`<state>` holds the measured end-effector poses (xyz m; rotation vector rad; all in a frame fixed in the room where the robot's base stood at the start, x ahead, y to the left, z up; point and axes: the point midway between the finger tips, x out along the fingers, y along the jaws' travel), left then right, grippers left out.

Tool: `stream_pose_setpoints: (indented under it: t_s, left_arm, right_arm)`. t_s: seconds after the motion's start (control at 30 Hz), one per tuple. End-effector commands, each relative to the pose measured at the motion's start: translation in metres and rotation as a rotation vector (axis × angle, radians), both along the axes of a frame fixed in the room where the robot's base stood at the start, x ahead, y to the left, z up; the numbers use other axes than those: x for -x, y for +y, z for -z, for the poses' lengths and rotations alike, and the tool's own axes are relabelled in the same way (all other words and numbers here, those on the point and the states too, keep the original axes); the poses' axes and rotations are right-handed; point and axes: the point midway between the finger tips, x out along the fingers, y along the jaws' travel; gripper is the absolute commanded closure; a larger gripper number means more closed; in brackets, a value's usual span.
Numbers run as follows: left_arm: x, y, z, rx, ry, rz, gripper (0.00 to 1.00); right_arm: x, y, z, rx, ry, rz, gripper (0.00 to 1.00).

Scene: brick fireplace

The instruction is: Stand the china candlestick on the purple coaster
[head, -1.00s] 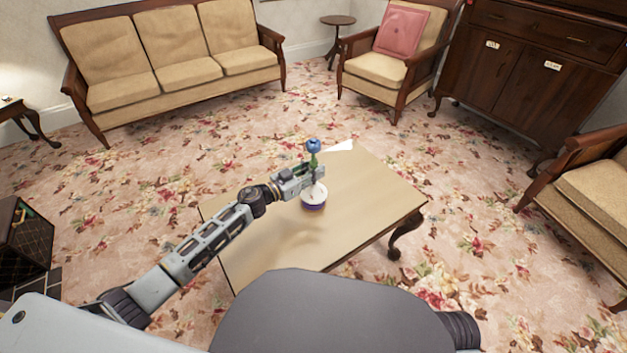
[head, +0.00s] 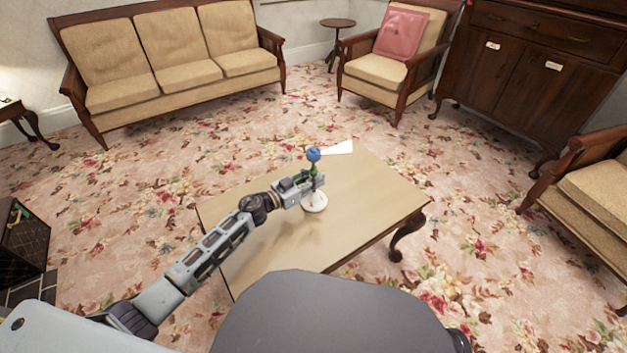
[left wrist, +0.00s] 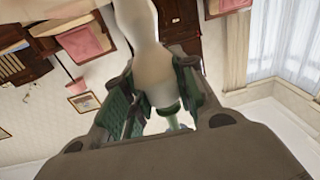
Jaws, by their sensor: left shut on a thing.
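The china candlestick (head: 316,203) has a blue top, a green stem and a white base. My left gripper (head: 313,188) is shut on its stem over the table, and the candlestick looks about upright. In the left wrist view, the pale body of the candlestick (left wrist: 142,45) runs between the fingers of my left gripper (left wrist: 158,95), with a green part below. No purple coaster shows now; the white base seems to hide it. I cannot tell whether the base touches anything. My right gripper is not in view.
The wooden table (head: 375,205) is mostly bare. A flat white thing (head: 338,148) lies at its far edge. A sofa (head: 170,75), a chair with a pink cushion (head: 400,38) and a dark cabinet (head: 520,75) stand well beyond the table.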

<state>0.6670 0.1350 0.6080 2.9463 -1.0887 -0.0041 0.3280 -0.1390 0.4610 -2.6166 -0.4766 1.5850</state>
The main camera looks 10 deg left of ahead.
Motion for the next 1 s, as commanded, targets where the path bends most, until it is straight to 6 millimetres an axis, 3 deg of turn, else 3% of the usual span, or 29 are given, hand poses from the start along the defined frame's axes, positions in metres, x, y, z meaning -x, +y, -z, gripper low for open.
stream_pose_setpoints:
  t_s: [0.43,0.47,0.6,1.0]
  left_arm:
    - [-0.0009,-0.0001,-0.0010,0.002,-0.004,0.000,1.00]
    - [-0.0002,0.0001,0.0016,0.000,0.000,0.000,0.70]
    - [-0.0001,0.0000,0.0014,0.000,0.000,0.000,0.52]
    - [-0.0001,0.0002,0.0003,0.000,-0.001,0.000,0.51]
  right_arm:
    - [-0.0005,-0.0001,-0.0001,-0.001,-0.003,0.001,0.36]
    - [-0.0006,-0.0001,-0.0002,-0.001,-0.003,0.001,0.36]
    - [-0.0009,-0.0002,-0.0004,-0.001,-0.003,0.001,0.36]
    - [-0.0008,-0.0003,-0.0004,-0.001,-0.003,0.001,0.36]
